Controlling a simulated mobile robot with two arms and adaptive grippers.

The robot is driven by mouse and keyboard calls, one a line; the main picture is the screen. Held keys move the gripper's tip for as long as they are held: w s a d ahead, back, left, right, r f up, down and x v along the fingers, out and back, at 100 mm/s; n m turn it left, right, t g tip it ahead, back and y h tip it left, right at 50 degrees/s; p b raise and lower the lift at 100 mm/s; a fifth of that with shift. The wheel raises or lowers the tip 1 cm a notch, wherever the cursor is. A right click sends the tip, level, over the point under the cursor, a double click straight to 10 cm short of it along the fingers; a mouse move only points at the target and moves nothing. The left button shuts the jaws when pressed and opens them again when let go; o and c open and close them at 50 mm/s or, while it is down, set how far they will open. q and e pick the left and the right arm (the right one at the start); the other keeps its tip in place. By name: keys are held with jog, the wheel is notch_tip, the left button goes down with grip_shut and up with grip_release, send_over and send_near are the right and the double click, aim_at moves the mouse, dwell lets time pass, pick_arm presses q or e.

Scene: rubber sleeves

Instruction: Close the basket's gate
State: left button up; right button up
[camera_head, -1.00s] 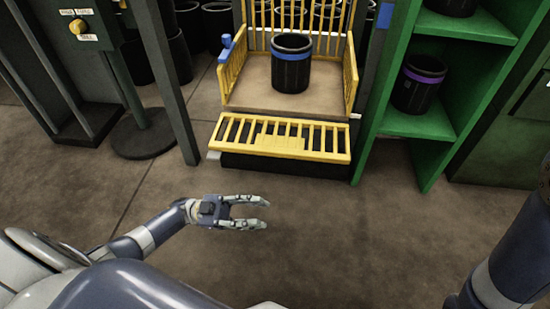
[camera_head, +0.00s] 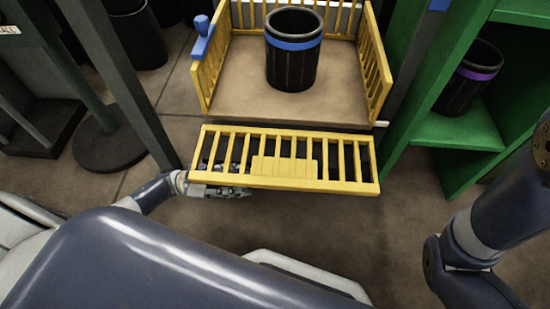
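The yellow basket (camera_head: 207,72) has a tan floor and barred sides, with a blue piece on its left post. Its yellow barred gate (camera_head: 285,183) is folded down flat in front of the basket floor. A black sleeve with a blue band (camera_head: 292,66) stands upright on the basket floor. My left gripper (camera_head: 240,186) is low at the gate's left front part, under or behind its bars and partly hidden. I cannot tell whether it touches the gate or how far its fingers are apart. My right arm is at the right edge; its gripper is out of view.
A green shelf (camera_head: 455,132) on the right holds a black sleeve with a purple band (camera_head: 469,80). A grey post (camera_head: 127,80) stands left of the basket. A round black base (camera_head: 108,148) is on the floor farther left.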

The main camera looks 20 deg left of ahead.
aim_at(279, 180)
pick_arm(q)
jog(key=b+x, duration=0.1)
jog(key=x, duration=0.9)
jog(key=shift+d+r+b, duration=0.2)
jog(key=shift+d+b, duration=0.1)
jog(key=shift+d, duration=0.1)
grip_shut()
